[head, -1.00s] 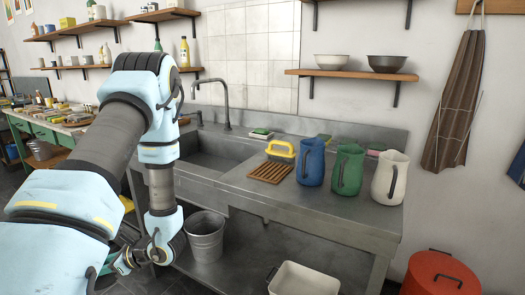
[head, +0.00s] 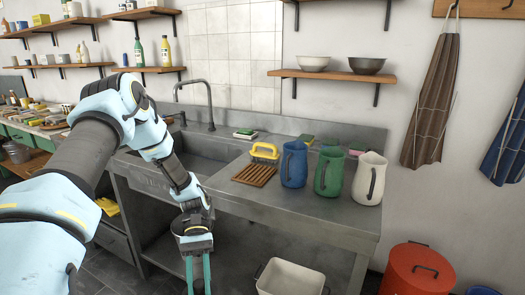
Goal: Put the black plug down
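My gripper (head: 198,275) is low in front of the sink bench, left of the picture's middle. Its two teal fingers point down and stand apart, and their tips run off the bottom edge. I cannot tell whether anything is between the tips. I cannot make out the black plug in this view. The steel sink (head: 203,164) is behind my arm, which hides part of its basin.
A blue jug (head: 294,165), a green jug (head: 328,172) and a cream jug (head: 369,179) stand on the steel bench (head: 302,205). A wooden rack (head: 254,175) lies beside them. A white tub (head: 290,279) and a red bin (head: 417,271) are below.

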